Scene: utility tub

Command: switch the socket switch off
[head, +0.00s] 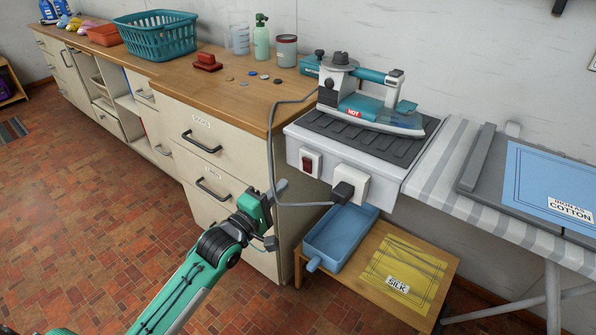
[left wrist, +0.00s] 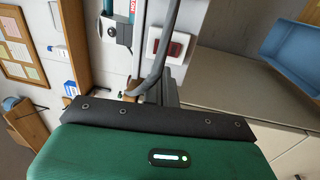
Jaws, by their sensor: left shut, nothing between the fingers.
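The socket switch (head: 308,163) is a red rocker in a white frame on the front of the grey iron station (head: 352,150). It also shows in the left wrist view (left wrist: 175,48), beyond the fingers. Which way the rocker is tipped is too small to tell. A black plug (head: 343,192) sits in the white socket (head: 352,181) right of the switch. My left gripper (head: 279,187) is shut and empty, left of and lower than the switch, apart from it, in front of the cabinet's right edge. My right gripper is not in view.
An iron (head: 375,115) stands on the station. A blue tray (head: 338,235) and yellow cloth (head: 405,270) lie on a low table below. The ironing board (head: 480,205) is right.

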